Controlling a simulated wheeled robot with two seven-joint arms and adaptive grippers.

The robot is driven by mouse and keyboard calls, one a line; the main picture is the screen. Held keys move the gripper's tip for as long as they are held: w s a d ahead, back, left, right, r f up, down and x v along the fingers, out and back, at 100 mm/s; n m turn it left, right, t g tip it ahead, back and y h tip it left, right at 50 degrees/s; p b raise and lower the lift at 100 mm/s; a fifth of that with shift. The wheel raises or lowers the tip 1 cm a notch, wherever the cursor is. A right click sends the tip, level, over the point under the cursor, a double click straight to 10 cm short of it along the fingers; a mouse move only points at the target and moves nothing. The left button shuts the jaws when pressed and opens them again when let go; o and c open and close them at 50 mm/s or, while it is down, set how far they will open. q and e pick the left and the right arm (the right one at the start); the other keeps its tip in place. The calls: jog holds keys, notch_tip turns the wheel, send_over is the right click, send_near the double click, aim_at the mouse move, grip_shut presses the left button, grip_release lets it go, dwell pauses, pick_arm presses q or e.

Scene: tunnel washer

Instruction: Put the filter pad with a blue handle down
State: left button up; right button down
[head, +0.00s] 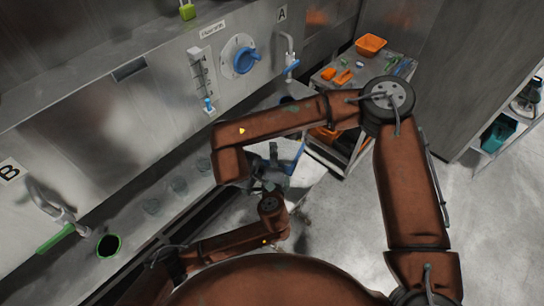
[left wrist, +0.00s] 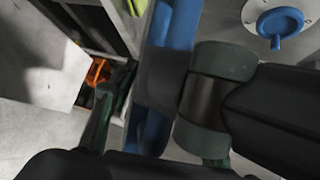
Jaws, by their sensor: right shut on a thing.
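The blue handle (head: 288,164) of the filter pad shows in the head view below my right forearm, partly covered by gripper parts. In the left wrist view the handle (left wrist: 180,24) is a long blue bar running top to bottom. My right gripper (head: 273,158) is shut on it; its dark fingers (left wrist: 160,82) cross the bar in the left wrist view. The pad itself is hard to make out. My left gripper (head: 268,186) is just below the right one, its fingers apart, one dark green finger (left wrist: 100,115) left of the handle. The two grippers are close together.
The steel washer wall carries a blue valve knob (head: 245,62) and taps. A cart (head: 330,150) with an orange bin (head: 371,45) stands behind my right arm. Floor is free at the right.

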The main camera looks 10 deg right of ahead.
pick_arm(q)
jog(key=shift+r, duration=0.2)
grip_shut()
pick_arm(e)
jog(key=shift+f, duration=0.1)
jog(key=c, duration=1.9)
grip_release()
jog(key=shift+c, duration=0.2)
pick_arm(q)
jog(key=shift+f, duration=0.1)
